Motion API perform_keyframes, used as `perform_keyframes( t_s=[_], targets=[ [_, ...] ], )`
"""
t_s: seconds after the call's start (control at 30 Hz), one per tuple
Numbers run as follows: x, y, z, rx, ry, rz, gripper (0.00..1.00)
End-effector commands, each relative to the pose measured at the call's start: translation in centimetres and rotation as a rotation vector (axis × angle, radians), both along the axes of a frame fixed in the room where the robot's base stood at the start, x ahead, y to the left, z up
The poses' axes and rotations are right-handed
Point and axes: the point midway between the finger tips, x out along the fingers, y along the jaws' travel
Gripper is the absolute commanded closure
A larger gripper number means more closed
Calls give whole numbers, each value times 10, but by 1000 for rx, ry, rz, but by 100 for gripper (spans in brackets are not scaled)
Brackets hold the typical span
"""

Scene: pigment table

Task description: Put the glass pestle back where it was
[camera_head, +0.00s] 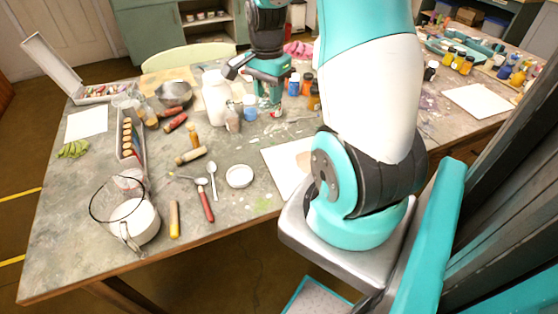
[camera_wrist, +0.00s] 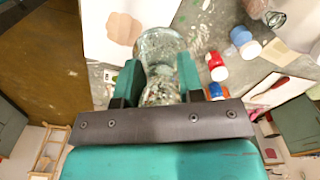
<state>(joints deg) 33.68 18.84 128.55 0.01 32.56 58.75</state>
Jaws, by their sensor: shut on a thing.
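The glass pestle (camera_wrist: 158,45) is clear and speckled, with a flared end. In the wrist view it sits between the two teal fingers of my gripper (camera_wrist: 157,85), which is shut on it. Its flared end points away from the palm. In the head view my gripper (camera_head: 268,98) is above the middle of the grey table, among the bottles. The pestle cannot be made out clearly there. I cannot tell whether it touches the table. A white sheet with a beige patch (camera_wrist: 125,28) lies beside the pestle in the wrist view; it also shows in the head view (camera_head: 284,158), partly behind my arm.
A large white bottle (camera_head: 216,97) and small paint bottles (camera_head: 307,84) stand close around my gripper. A stone mortar (camera_head: 173,94), a white dish (camera_head: 239,176), spoons and a glass jug (camera_head: 134,222) are further left.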

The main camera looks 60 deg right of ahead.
Motion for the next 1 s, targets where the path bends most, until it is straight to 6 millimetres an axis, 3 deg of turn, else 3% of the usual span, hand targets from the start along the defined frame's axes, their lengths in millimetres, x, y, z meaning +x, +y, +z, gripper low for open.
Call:
perform_keyframes(
  t_s=[0.07,0.17,0.27,0.7,1.0],
  targets=[
    [-12,-11,10,-1,-3,-119,82],
    [-19,-15,9,2,3,-192,82],
    [-21,-15,-9,5,7,-206,82],
    [-20,-14,-126,3,6,-199,82],
    [-19,-14,-159,2,4,-198,82]
  ],
)
